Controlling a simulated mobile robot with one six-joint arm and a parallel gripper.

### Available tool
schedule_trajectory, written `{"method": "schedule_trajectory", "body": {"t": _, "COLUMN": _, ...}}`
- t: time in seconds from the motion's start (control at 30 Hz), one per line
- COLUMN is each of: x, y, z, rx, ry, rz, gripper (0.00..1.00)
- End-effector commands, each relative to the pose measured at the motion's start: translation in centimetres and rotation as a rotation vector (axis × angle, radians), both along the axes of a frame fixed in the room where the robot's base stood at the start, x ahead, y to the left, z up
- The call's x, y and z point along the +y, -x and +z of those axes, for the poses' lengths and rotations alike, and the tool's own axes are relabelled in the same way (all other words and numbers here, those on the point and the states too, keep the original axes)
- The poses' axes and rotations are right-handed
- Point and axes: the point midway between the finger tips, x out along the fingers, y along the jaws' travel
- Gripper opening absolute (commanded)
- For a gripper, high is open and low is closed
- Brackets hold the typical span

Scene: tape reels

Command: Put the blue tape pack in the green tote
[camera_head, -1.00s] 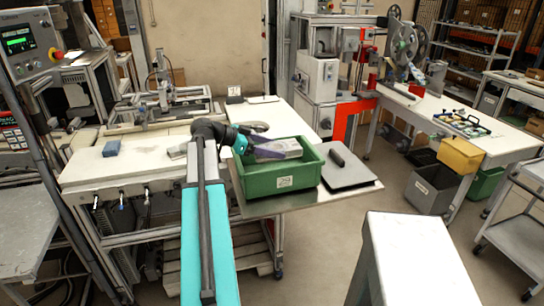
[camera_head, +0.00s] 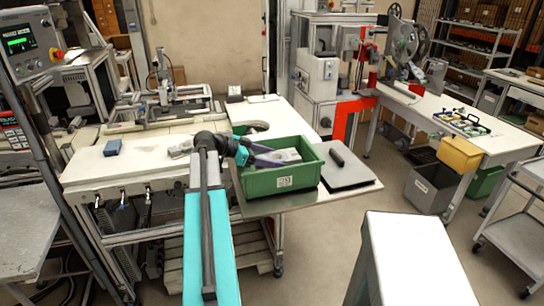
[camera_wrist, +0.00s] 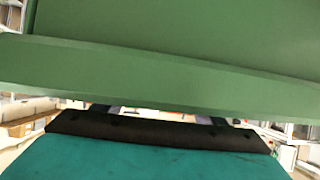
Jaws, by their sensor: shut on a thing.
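A small blue pack (camera_head: 112,147) lies on the white table on the left, apart from my gripper. The green tote (camera_head: 285,181) stands on the front right corner of the table. My gripper (camera_head: 276,158) reaches in over the tote's left side, with its purple fingers inside the opening. It is shut on a pale grey pack (camera_head: 289,155) that sits within the tote's opening. In the wrist view the tote's green wall (camera_wrist: 180,85) fills the upper part and hides the fingertips and the held pack.
A grey part (camera_head: 181,148) lies on the table behind my arm. A machine fixture (camera_head: 165,108) stands at the table's back. The table's left part around the blue pack is clear.

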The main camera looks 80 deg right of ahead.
Motion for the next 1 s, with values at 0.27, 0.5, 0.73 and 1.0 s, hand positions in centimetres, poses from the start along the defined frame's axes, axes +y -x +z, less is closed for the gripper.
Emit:
{"method": "schedule_trajectory", "body": {"t": 0.27, "x": 0.0, "y": 0.0, "z": -0.1, "rx": 0.000, "ry": 0.001, "rz": 0.000, "gripper": 0.38}}
{"method": "schedule_trajectory", "body": {"t": 0.5, "x": 0.0, "y": 0.0, "z": -0.5, "rx": 0.000, "ry": 0.001, "rz": 0.000, "gripper": 0.38}}
{"method": "schedule_trajectory", "body": {"t": 0.73, "x": 0.0, "y": 0.0, "z": -0.8, "rx": 0.001, "ry": 0.001, "rz": -0.001, "gripper": 0.38}}
{"method": "schedule_trajectory", "body": {"t": 1.0, "x": 0.0, "y": 0.1, "z": -1.2, "rx": 0.001, "ry": 0.001, "rz": -0.001, "gripper": 0.38}}
